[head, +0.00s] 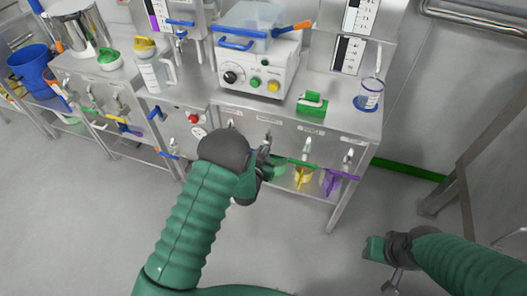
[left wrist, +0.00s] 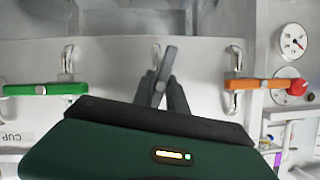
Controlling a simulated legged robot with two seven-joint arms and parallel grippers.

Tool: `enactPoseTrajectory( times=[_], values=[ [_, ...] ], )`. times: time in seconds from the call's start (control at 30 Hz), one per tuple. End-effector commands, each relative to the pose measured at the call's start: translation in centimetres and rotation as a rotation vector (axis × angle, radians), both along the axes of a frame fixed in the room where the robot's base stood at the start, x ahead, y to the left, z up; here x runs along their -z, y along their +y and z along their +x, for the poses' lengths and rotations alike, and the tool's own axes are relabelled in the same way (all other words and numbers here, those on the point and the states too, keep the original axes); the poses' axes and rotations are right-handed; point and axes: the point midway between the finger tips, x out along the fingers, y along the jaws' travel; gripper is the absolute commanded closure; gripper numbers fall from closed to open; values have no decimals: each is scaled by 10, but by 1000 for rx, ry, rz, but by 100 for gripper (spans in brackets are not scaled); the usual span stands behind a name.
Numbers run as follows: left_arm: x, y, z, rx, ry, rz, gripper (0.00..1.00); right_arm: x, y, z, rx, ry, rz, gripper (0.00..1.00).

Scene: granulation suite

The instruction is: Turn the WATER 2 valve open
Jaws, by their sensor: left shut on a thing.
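A row of tap valves sits on the front panel (head: 285,135) of the steel bench; the labels above them are too small to read, so I cannot tell which is WATER 2. My left gripper (head: 266,158) is at this panel, left of the green valve handle (head: 293,161). In the left wrist view its fingers (left wrist: 162,92) are shut on a grey valve handle (left wrist: 167,66). That handle stands near upright in the picture, slightly tilted, while the neighbouring green (left wrist: 45,89) and orange (left wrist: 262,84) handles lie level. My right gripper (head: 391,281) hangs low at the right, away from the bench.
A purple valve handle (head: 338,175) is further right, with yellow and purple funnel-like pieces under the taps. A pressure gauge (left wrist: 293,40) and a red knob (left wrist: 298,87) are beside the orange handle. A control box (head: 258,75) stands on the bench. The floor in front is clear.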

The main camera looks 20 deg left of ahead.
Motion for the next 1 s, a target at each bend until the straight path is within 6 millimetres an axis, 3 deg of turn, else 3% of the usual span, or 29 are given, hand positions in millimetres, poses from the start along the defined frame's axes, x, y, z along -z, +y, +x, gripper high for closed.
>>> enactPoseTrajectory(
  times=[0.33, 1.0],
  values=[
    [8, 1, -5, -4, 25, -171, 100, -1, 0, 0, 0, 0, 0, 64],
    [8, -1, -5, 0, 27, -208, 100, -1, 0, 0, 0, 0, 0, 64]
  ],
)
